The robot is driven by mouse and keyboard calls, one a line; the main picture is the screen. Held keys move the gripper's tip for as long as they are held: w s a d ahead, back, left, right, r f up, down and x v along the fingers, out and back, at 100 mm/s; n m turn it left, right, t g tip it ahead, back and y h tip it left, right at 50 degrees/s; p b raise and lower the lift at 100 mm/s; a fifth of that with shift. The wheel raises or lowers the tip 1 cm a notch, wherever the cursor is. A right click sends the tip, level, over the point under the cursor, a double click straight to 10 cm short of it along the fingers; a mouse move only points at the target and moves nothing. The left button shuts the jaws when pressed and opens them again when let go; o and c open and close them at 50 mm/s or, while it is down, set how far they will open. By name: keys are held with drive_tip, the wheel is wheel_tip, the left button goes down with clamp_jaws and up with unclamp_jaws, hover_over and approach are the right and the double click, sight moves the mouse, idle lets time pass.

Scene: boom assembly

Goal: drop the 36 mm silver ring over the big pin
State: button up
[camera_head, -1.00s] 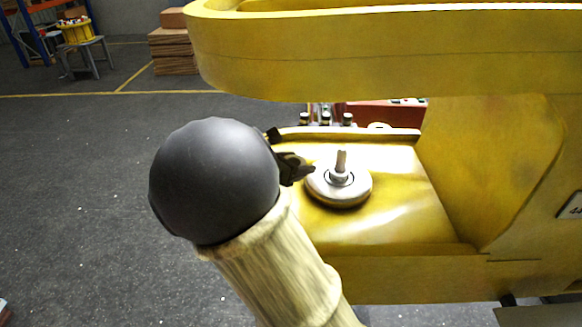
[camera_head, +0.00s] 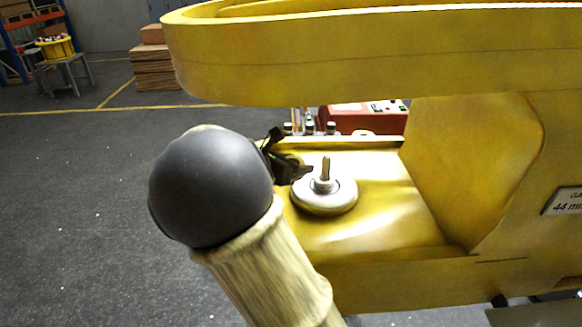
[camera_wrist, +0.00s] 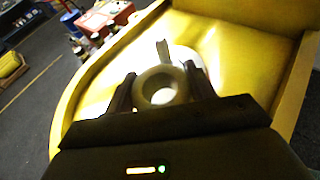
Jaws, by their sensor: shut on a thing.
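The big pin (camera_head: 326,169) stands upright from a round silver boss (camera_head: 325,200) on the yellow boom's flat deck. My gripper (camera_head: 300,171) is just left of the pin in the head view, near the boss's back left edge. In the wrist view my gripper (camera_wrist: 160,80) is shut on the silver ring (camera_wrist: 160,96), a thick ring with its hole facing the camera. The pin (camera_wrist: 163,49) shows just beyond the ring, apart from the hole, with part of the boss (camera_wrist: 188,57) behind. In the head view I cannot make out the ring at the dark fingers.
A thick yellow arm (camera_head: 370,60) of the boom overhangs the deck. A yellow wall (camera_head: 470,170) rises on the right. A red box (camera_head: 365,118) and several small posts stand behind the deck's rim. The grey floor at left is open.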

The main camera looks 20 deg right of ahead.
sight(300, 159)
drive_tip(key=shift+w+d+r, duration=0.1)
drive_tip(key=shift+d, duration=0.45)
drive_tip(key=shift+w+d+b, duration=0.3)
drive_tip(key=shift+w+d, duration=0.15)
drive_tip(key=shift+d, duration=0.4)
drive_tip(key=shift+w+d+f, duration=0.1)
drive_tip(key=shift+w+d, duration=0.75)
drive_tip(key=shift+d, duration=0.7)
drive_tip(key=shift+w+d+f, duration=0.1)
drive_tip(key=shift+w+d, duration=0.7)
drive_tip(key=shift+d, duration=0.8)
drive_tip(key=shift+w+d, duration=0.85)
drive_tip(key=shift+d, duration=0.7)
drive_tip(key=shift+w+d+f+b, duration=0.1)
drive_tip(key=shift+f+b, duration=0.05)
drive_tip(key=shift+b, duration=0.25)
drive_tip(key=shift+f+b, duration=1.25)
drive_tip(key=shift+f, duration=0.3)
drive_tip(key=o, duration=1.5)
drive_tip(key=shift+f, duration=0.1)
